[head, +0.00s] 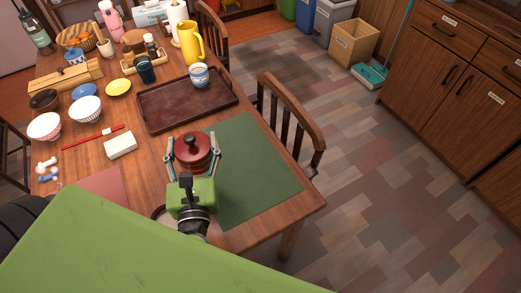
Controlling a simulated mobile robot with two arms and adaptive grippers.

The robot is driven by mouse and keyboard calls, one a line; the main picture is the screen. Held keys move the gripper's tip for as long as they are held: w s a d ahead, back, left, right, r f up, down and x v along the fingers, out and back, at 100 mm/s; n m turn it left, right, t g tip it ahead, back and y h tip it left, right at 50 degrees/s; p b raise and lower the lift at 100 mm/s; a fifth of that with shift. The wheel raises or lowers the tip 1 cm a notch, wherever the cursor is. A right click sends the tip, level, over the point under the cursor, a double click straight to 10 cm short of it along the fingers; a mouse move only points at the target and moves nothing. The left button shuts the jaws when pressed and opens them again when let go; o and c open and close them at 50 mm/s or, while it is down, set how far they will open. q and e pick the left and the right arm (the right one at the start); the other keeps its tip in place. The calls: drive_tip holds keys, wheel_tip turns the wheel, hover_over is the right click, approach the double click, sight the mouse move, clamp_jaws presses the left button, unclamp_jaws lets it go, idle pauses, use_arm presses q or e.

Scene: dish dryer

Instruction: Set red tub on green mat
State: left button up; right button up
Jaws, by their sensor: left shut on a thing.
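The red tub (192,147), round with a lid and knob, is between the fingers of my left gripper (192,158). The gripper is shut on it, one finger at each side. The tub is over or at the left edge of the green mat (255,165); I cannot tell whether it touches the table. The mat lies flat at the table's near right corner, and its lower left part is hidden by my gripper and arm. My right gripper is not in view.
A dark brown tray (170,118) with a striped cup (198,76) lies just beyond the mat. A white block (120,146), bowls (44,126) and a red mat (103,185) are to the left. A chair (290,115) stands at the right edge.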

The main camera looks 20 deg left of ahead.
use_arm(q)
drive_tip(key=w+a+f, duration=0.1)
drive_tip(key=w+f, duration=0.2)
drive_tip(key=w, duration=0.1)
drive_tip(key=w+f, duration=0.3)
drive_tip(key=w, duration=0.1)
drive_tip(key=w+a+f, duration=0.1)
drive_tip(key=w+f, duration=0.2)
drive_tip(key=w, duration=0.2)
drive_tip(key=shift+a+f, duration=0.2)
drive_tip(key=shift+a, duration=0.15)
drive_tip(key=f, duration=0.3)
drive_tip(key=shift+w+f, duration=0.2)
drive_tip(key=shift+w, duration=0.05)
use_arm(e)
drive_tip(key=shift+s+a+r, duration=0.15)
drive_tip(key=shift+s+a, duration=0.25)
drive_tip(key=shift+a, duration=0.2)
use_arm(q)
drive_tip(key=shift+f, duration=0.2)
drive_tip(key=o, duration=1.2)
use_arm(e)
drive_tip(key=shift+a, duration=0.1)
